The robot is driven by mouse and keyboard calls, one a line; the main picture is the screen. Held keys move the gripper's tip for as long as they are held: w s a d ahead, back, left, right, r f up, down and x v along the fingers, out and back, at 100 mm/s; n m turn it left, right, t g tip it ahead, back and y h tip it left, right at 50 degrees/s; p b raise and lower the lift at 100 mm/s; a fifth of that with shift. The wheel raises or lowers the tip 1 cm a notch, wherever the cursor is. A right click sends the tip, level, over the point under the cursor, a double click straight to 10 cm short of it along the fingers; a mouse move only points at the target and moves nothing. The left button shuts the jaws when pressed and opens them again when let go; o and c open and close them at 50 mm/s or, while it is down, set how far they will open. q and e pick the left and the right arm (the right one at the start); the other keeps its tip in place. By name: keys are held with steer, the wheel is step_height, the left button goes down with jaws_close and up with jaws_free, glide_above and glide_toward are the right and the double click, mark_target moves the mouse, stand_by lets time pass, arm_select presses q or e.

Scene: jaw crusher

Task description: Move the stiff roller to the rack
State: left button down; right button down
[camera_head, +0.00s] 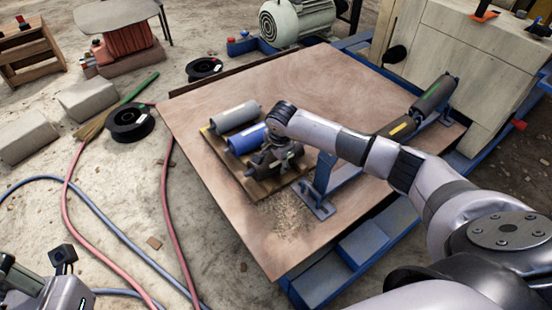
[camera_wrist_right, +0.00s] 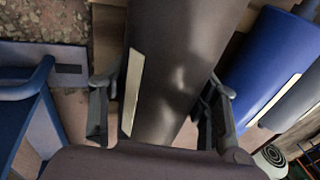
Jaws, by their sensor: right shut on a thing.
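My right gripper (camera_head: 276,158) reaches down over a small wooden board (camera_head: 262,190) on the plywood sheet. In the right wrist view its fingers (camera_wrist_right: 160,95) straddle a dark brown roller (camera_wrist_right: 185,60) with a cream stripe, and it is shut on this roller. A blue roller (camera_head: 246,139) and a grey roller (camera_head: 235,116) lie beside it on the board. The blue rack (camera_head: 322,182) stands to the right, partly behind my arm. Dark rollers with green (camera_head: 435,94) and yellow (camera_head: 399,128) marks lie along it. My left gripper (camera_head: 30,290) is cut off at bottom left. No marking shows which roller is stiff.
The plywood sheet (camera_head: 215,180) is bare left of the board, with sawdust (camera_head: 285,215) in front. The crusher body (camera_head: 460,70) stands behind the rack. Hoses (camera_head: 75,190), a black reel (camera_head: 130,122) and a broom (camera_head: 115,105) lie on the floor at left.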

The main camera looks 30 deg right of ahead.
steer(key=shift+w+f+b, duration=0.1)
steer(key=shift+f+b, duration=0.2)
steer(key=c, duration=0.7)
jaws_free()
steer(key=shift+c, duration=0.2)
steer(key=shift+o, duration=1.2)
steer(key=shift+s+f, duration=0.15)
steer(key=shift+s, duration=0.05)
steer(key=shift+r, duration=0.5)
steer(key=v, duration=1.1)
steer(key=shift+r, duration=0.1)
steer(key=shift+a, duration=0.1)
